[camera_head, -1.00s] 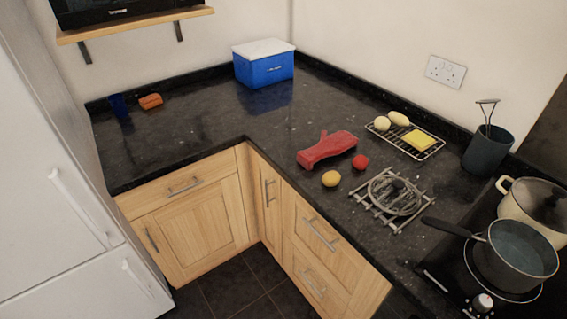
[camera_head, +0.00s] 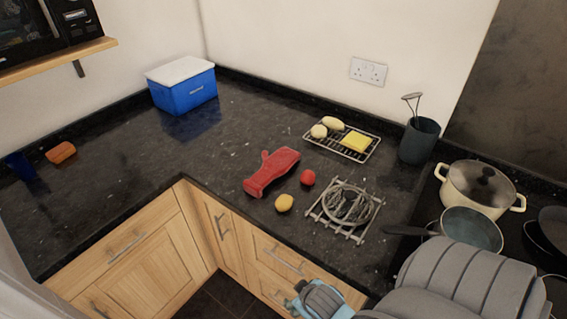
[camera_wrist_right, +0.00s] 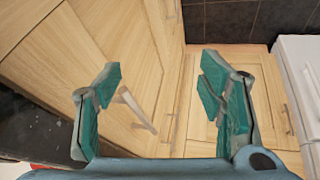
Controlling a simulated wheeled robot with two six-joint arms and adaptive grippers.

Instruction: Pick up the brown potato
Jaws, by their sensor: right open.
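No clearly brown potato shows. Two pale tan, potato-like things lie on the wire rack (camera_head: 357,155) at the back right of the counter: a rounder one (camera_head: 318,131) and a longer one (camera_head: 333,123). I cannot tell which of them, if either, is the brown potato. My right gripper (camera_wrist_right: 160,100) is open and empty, its teal fingers wide apart before the wooden cabinet fronts. In the head view it is partly seen at the bottom, in front of the counter, well short of the rack. My left gripper is not in view.
A yellow round thing (camera_head: 284,202), a red ball-like thing (camera_head: 308,177), a red mitt (camera_head: 271,171) and a trivet (camera_head: 345,208) lie before the rack. A utensil pot (camera_head: 419,141), cream pot (camera_head: 476,190) and saucepan (camera_head: 472,228) stand right. The counter left of the mitt is mostly clear.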

